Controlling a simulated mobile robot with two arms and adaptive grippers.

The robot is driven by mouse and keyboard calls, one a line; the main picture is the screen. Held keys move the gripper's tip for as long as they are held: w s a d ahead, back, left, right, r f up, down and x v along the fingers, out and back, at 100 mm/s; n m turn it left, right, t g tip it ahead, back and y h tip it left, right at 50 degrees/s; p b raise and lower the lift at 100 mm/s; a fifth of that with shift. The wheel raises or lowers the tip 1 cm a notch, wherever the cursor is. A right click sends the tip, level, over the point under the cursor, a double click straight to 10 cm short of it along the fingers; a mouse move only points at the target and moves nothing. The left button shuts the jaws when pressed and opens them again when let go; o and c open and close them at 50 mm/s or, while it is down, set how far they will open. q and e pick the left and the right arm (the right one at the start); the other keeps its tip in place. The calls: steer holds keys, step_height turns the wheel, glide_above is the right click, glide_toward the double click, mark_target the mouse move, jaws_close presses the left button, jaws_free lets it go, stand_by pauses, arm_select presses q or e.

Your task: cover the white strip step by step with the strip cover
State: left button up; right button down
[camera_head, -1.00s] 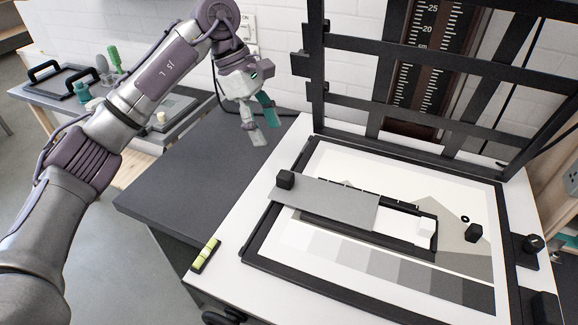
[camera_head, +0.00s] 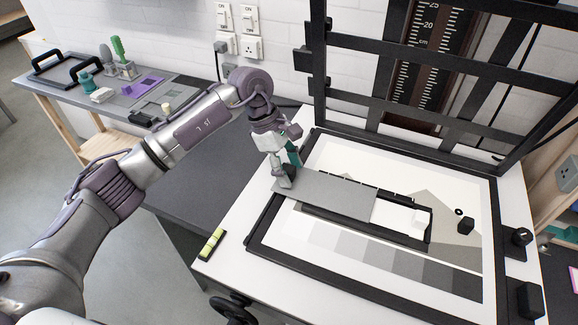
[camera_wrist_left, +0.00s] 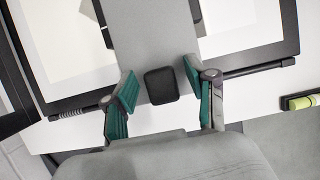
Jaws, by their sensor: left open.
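The strip cover (camera_head: 335,196) is a flat grey plate lying over the left and middle part of a black-framed holder (camera_head: 420,243) on the easel. A bare stretch of the white strip (camera_head: 398,216) shows right of the cover, with a small white block (camera_head: 422,222) at its end. The cover's black knob (camera_wrist_left: 161,86) stands between the fingers of my left gripper (camera_wrist_left: 162,95), with gaps on both sides. In the head view my left gripper (camera_head: 286,168) is down at the cover's left end, open, and partly hides the knob. My right gripper is not in view.
A black easel frame (camera_head: 258,240) surrounds a print with grey patches. A black upright frame (camera_head: 317,80) stands behind. A small black block (camera_head: 466,226) lies at the right. A spirit level (camera_head: 212,244) lies at the board's left edge.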

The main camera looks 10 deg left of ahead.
mark_target(311, 185)
arm_select(q)
jaws_close()
steer(key=d+b, duration=0.1)
steer(key=d, duration=0.1)
steer(key=d+b, duration=0.1)
steer(key=shift+s+d, duration=0.35)
steer(key=shift+d, duration=0.2)
jaws_free()
steer(key=shift+a, duration=0.1)
steer(key=shift+r, duration=0.1)
steer(key=v, duration=1.2)
